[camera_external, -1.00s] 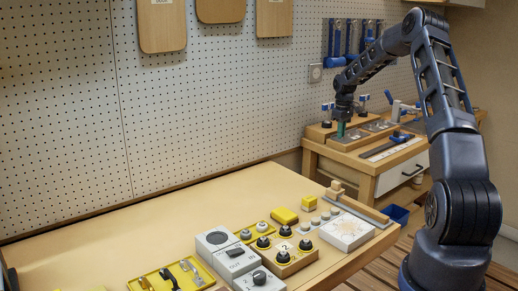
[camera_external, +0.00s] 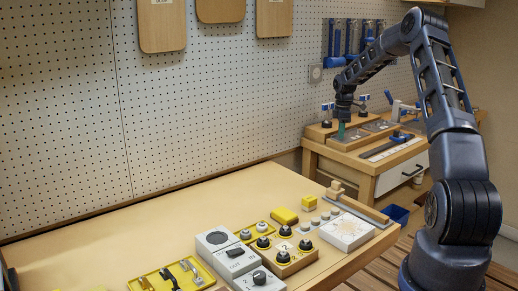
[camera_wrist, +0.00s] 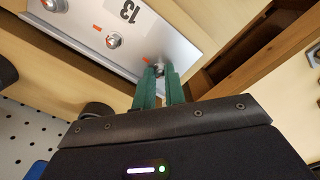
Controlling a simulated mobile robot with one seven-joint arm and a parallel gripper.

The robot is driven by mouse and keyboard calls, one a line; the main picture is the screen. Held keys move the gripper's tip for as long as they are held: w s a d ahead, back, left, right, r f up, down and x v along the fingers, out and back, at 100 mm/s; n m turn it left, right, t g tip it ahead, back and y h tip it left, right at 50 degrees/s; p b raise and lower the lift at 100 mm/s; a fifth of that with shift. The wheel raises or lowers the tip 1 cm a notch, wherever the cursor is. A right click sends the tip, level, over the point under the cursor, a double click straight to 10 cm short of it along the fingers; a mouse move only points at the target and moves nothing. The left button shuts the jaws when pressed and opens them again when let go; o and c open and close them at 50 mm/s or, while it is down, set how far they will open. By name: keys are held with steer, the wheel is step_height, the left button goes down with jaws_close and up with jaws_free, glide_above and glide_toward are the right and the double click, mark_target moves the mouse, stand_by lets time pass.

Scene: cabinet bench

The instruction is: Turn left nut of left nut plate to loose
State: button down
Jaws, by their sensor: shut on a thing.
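A grey metal nut plate (camera_wrist: 165,29) with a white "13" label shows in the wrist view, set in a wooden block. It carries a nut in the middle (camera_wrist: 113,41), another at the upper left (camera_wrist: 52,5), and an end nut (camera_wrist: 159,67) at the lower edge. Small red marks show near the nuts. My gripper (camera_wrist: 161,78) has green fingers shut on the end nut, which they partly hide. In the external view my gripper (camera_external: 341,130) points down onto the plate on the far bench, where the nut is too small to make out.
The far bench (camera_external: 370,160) holds other plates and blue-handled tools close to my gripper. Dark round knobs (camera_wrist: 97,109) sit beside the plate's block. The near bench (camera_external: 130,220) has several switch and knob boxes, with clear room at its left.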

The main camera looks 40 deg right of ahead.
stand_by(0.5)
steer(key=c, duration=1.5)
jaws_free()
steer(key=shift+o, duration=0.2)
steer(key=shift+r, duration=0.15)
step_height(320, 180, up, 10)
steer(key=shift+r, duration=0.25)
